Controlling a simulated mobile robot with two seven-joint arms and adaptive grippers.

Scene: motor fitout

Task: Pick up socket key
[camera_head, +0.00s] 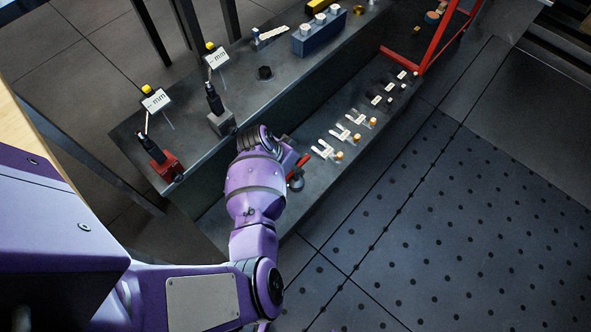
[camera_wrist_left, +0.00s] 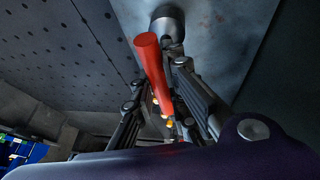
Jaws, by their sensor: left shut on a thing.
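The red handle of what looks like the socket key (camera_head: 300,168) is at my left gripper (camera_head: 294,160), over the lower grey shelf. In the left wrist view the red handle (camera_wrist_left: 151,62) runs between the fingers of my left gripper (camera_wrist_left: 165,105), which is shut on it. A grey metal cylinder (camera_wrist_left: 167,26) shows just beyond the handle's near end, and in the head view a round grey piece (camera_head: 296,183) sits below the handle. I cannot tell whether that piece is part of the key or a stand. My purple wrist hides part of the gripper.
Several small metal parts with labels and orange knobs (camera_head: 338,135) line the lower shelf. The upper bench (camera_head: 270,95) holds a red tool stand (camera_head: 167,170), a grey tool stand (camera_head: 221,122) and a blue block (camera_head: 320,35). The dotted floor at right (camera_head: 450,210) is clear.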

